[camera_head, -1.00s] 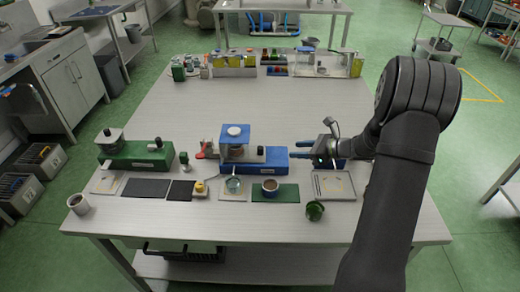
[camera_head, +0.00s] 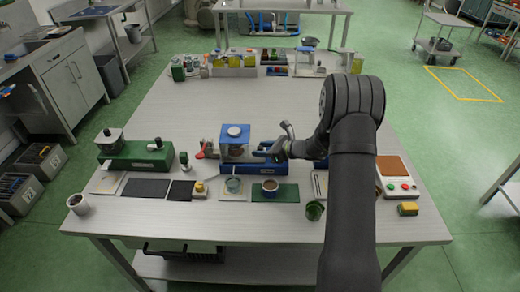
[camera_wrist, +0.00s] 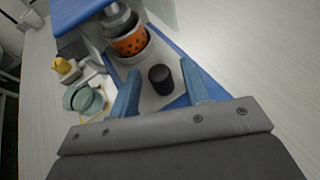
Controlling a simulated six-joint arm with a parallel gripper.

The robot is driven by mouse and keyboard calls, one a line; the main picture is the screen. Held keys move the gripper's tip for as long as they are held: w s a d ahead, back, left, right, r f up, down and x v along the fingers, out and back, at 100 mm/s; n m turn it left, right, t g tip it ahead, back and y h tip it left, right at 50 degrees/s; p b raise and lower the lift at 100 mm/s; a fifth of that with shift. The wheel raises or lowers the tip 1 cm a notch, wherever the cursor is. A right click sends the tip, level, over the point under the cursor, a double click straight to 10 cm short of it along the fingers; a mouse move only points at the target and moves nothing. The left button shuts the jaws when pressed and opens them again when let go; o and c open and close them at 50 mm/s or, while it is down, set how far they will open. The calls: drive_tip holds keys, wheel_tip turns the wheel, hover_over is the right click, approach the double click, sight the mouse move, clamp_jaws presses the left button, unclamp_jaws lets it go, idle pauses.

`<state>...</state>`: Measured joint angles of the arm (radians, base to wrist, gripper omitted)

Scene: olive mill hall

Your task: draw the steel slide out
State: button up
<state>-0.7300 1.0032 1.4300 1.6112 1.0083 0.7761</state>
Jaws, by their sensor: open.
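The blue press (camera_head: 236,142) stands on a blue base near the front middle of the table. In the wrist view, a grey steel slide (camera_wrist: 151,102) lies in the blue base, with an upright black knob (camera_wrist: 161,80) on it. An orange cylinder with dark dots (camera_wrist: 131,43) stands in a pale ring at the slide's far end. My gripper (camera_wrist: 160,68) is open, with one blue finger on each side of the knob and gaps showing. In the head view, my gripper (camera_head: 268,151) is at the right of the press, hiding part of the base.
A brown-filled cup (camera_head: 270,186) on a green mat and a teal dish (camera_head: 233,185) stand in front of the press. A button box (camera_head: 397,186) is at right.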

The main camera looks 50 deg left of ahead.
drive_tip(key=shift+s+a+f, duration=0.2)
drive_tip(key=shift+a+f, duration=0.05)
drive_tip(key=shift+a, duration=0.35)
clamp_jaws()
drive_tip(key=w+d, duration=0.8)
drive_tip(key=shift+w+d, duration=0.1)
drive_tip(key=shift+c, duration=0.5)
unclamp_jaws()
drive_tip(key=shift+w, duration=0.1)
drive_tip(key=shift+o, duration=0.5)
drive_tip(key=v, duration=1.7)
drive_tip(key=shift+d+r, duration=0.2)
